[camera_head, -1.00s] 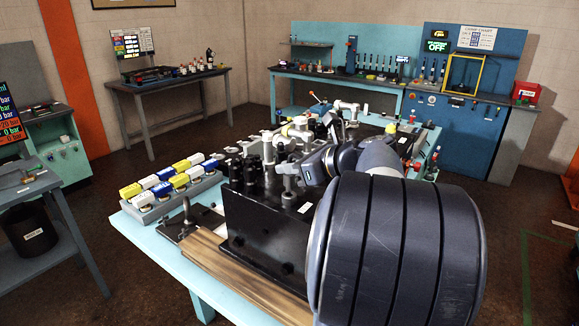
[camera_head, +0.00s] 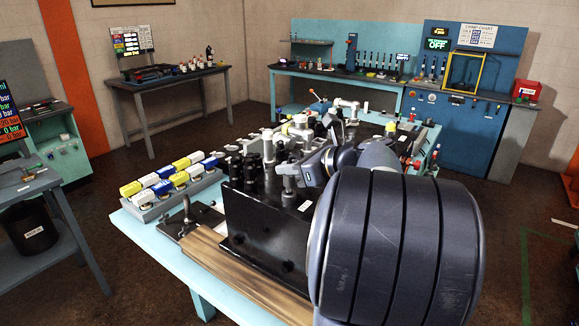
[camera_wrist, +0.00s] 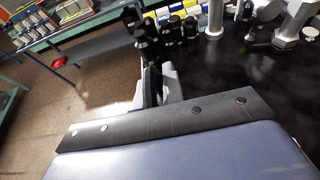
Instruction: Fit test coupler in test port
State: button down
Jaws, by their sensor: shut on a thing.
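The black manifold block (camera_head: 262,235) sits on the teal bench in the head view. Black cylindrical fittings (camera_head: 252,168) and silver hex posts (camera_head: 288,183) stand on its top. My gripper (camera_head: 312,164) is low over the block's top at the right, partly hidden behind my own arm. In the wrist view, my gripper's grey and black fingers (camera_wrist: 156,88) are close together, just below the nearest black fitting (camera_wrist: 148,42). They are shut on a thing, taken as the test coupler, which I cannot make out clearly. I cannot tell which opening is the test port.
A rack of yellow, white and blue caps (camera_head: 172,180) lies left of the block. A wooden strip (camera_head: 235,272) runs along the bench front. Pipe fittings (camera_head: 347,104) crowd the area behind my gripper.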

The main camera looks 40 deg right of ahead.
jog(key=shift+f+b, duration=0.55)
jog(key=shift+f, duration=0.5)
jog(key=c, duration=1.5)
grip_release()
jog(key=shift+r, duration=0.1)
jog(key=shift+o, duration=0.2)
jog(key=b+v, duration=0.1)
jog(key=v, duration=0.9)
jog(key=shift+s, duration=0.4)
jog(key=shift+w+d, duration=0.1)
jog(key=shift+w, duration=0.05)
jog(key=p+x, duration=0.1)
jog(key=x, duration=0.9)
jog(key=shift+w, duration=0.3)
jog(key=shift+r+p, duration=0.35)
jog(key=shift+r, duration=0.1)
